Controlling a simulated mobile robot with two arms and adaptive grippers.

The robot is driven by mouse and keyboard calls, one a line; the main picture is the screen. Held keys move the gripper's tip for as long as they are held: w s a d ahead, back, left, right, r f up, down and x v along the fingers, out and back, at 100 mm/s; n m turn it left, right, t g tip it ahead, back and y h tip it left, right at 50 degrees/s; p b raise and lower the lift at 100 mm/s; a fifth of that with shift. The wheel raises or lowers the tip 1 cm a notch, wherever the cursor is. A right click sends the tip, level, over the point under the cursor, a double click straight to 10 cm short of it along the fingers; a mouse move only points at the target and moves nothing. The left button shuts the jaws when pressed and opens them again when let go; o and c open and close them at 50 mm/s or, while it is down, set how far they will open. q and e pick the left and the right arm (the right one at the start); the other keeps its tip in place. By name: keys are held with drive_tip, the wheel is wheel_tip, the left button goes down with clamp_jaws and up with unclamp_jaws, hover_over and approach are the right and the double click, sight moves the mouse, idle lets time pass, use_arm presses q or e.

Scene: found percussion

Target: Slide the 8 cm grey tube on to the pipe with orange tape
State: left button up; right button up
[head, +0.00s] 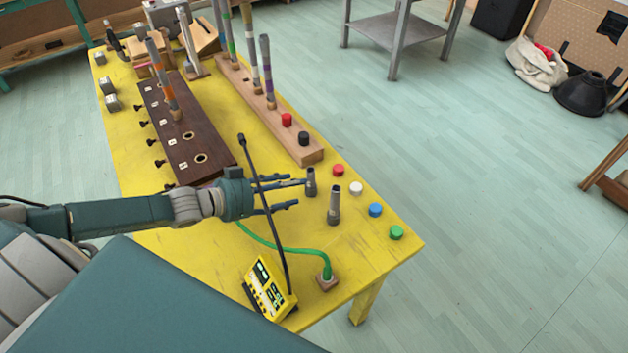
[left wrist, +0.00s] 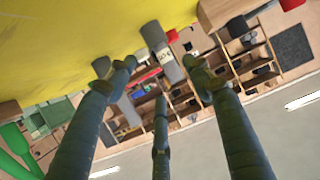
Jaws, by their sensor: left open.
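Two grey tubes stand upright on the yellow table: a shorter one (head: 311,183) and a taller one (head: 334,204). No marking tells me which is 8 cm. My left gripper (head: 298,194) is open and level, its fingertips just left of the shorter tube. In the left wrist view my open fingers (left wrist: 160,75) point at the shorter tube (left wrist: 167,62), which shows between their tips; the taller tube (left wrist: 126,106) is partly hidden behind a finger. The pipe with orange tape (head: 165,85) stands upright in the dark wooden block (head: 182,143). My right gripper is not in view.
Red (head: 338,170), white (head: 356,188), blue (head: 376,210) and green (head: 396,232) caps lie right of the tubes. A light wooden rail (head: 306,153) holds other taped pipes. A yellow meter (head: 268,288), a black rod and a green hose (head: 290,248) are in front.

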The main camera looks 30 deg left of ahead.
sight(309, 182)
use_arm(q)
drive_tip(key=shift+w+d+f, duration=0.2)
drive_tip(key=shift+w+d, duration=0.05)
drive_tip(key=shift+w, duration=0.3)
drive_tip(key=shift+w+d+f, duration=0.15)
drive_tip(key=shift+w+d, duration=0.05)
drive_tip(key=shift+w, duration=0.1)
drive_tip(key=shift+w+d+f, duration=0.15)
drive_tip(key=shift+w, duration=0.1)
drive_tip(key=shift+w+d, duration=0.2)
drive_tip(key=shift+w, duration=0.2)
drive_tip(key=p+x, duration=0.1)
drive_tip(key=x, duration=0.3)
drive_tip(key=shift+w+f, duration=0.1)
drive_tip(key=shift+w, duration=0.2)
drive_tip(key=shift+s, duration=0.1)
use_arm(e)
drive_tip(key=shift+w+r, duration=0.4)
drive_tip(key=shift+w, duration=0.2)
use_arm(q)
drive_tip(key=shift+c, duration=1.3)
drive_tip(key=c, duration=1)
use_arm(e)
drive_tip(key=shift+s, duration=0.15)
